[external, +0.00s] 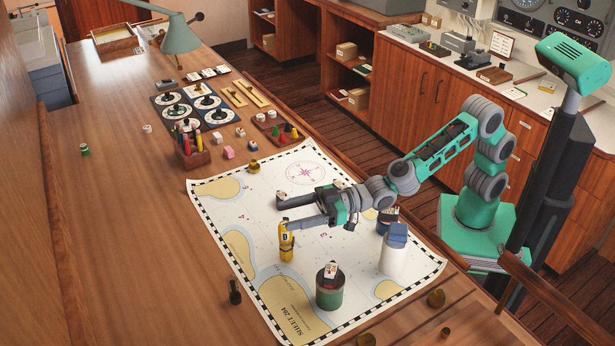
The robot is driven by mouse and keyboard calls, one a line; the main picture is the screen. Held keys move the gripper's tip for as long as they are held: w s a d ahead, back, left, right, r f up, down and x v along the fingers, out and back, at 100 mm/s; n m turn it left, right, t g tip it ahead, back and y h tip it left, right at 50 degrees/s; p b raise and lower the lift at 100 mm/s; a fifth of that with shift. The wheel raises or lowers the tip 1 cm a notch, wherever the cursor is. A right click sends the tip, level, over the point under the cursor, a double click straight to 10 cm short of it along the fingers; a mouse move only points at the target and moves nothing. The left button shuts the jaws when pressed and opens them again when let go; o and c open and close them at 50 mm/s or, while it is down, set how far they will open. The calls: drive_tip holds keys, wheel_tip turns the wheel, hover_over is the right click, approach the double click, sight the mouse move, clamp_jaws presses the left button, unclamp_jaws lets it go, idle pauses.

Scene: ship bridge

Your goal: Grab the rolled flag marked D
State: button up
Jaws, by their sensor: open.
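A small upright yellow roll (287,253) with a dark marking stands on the chart (215,215). The marking looks like a letter, but I cannot read it surely as D. My gripper (283,214) reaches in from the right, low over the chart, with its fingers spread and nothing visible between them. The roll is at the tip of the nearer finger; I cannot tell whether they touch. A small whitish piece (281,196) is by the farther fingertip. A red-and-white roll (331,270) stands in a green can (329,293). A blue roll (398,233) tops a white canister (393,260).
A dark container (387,217) stands behind the white canister. A pencil holder (193,157), dials (195,105) and a tray of coloured pegs (276,128) lie beyond the chart. The table's left side is mostly clear.

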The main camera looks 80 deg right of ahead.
sight(286, 241)
drive_tip(key=w+a+f+p, duration=0.1)
drive_tip(key=w+a+f, duration=0.1)
drive_tip(key=w+f, duration=0.2)
drive_tip(key=shift+a+f, duration=0.2)
drive_tip(key=shift+a, duration=0.1)
drive_tip(key=shift+w, duration=0.1)
drive_tip(key=shift+c, duration=0.2)
clamp_jaws()
